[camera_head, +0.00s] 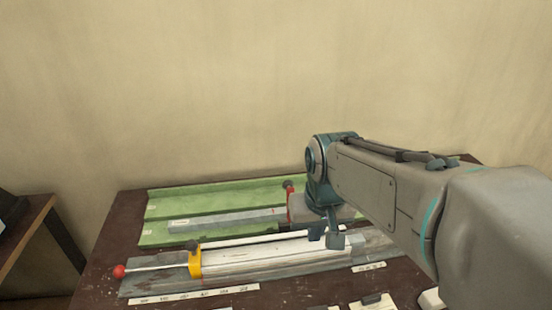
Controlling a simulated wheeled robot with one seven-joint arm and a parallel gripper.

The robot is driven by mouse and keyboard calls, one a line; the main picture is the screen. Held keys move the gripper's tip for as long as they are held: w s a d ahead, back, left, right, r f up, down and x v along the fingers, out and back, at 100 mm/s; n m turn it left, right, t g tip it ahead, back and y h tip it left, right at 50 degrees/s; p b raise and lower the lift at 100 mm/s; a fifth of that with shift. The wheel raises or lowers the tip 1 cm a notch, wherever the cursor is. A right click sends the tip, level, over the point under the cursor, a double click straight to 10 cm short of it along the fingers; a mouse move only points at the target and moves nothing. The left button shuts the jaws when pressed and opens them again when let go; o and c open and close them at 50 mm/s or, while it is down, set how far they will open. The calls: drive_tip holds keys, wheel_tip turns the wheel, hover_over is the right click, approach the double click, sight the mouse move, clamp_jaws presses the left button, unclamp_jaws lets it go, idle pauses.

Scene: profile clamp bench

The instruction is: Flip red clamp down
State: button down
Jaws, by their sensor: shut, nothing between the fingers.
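A red clamp part (290,199) with a dark knob on top stands upright on the green bench section, just left of my wrist. Its lower part and right side are partly hidden by my arm. My gripper (328,238) points down over the right part of the pale profile (262,256), to the right of and nearer than the red part. The gripper is shut with nothing seen in it. Whether its tips touch the profile cannot be told.
A yellow clamp (195,262) sits across the profile's left end, with a rod to a red ball (119,271). A grey bar (222,220) lies on the green bed (160,208). Label strips (194,294) lie in front. Another table (25,235) stands left.

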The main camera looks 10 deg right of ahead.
drive_tip(key=w+r+m+g+p, duration=0.1)
drive_tip(key=w+p, duration=0.1)
drive_tip(key=w, duration=1.3)
drive_tip(key=w+r+m+g+h+p, duration=0.1)
drive_tip(key=w+r+p, duration=0.1)
drive_tip(key=w, duration=1.3)
drive_tip(key=shift+d+r+m+p, duration=0.15)
drive_tip(key=shift+d+m+p, duration=0.15)
drive_tip(key=shift+p, duration=0.5)
drive_tip(key=s+f+p, duration=0.3)
drive_tip(key=f, duration=0.5)
drive_tip(key=shift+s+a+f, duration=0.15)
drive_tip(key=shift+s+f, duration=0.2)
drive_tip(key=shift+a, duration=0.2)
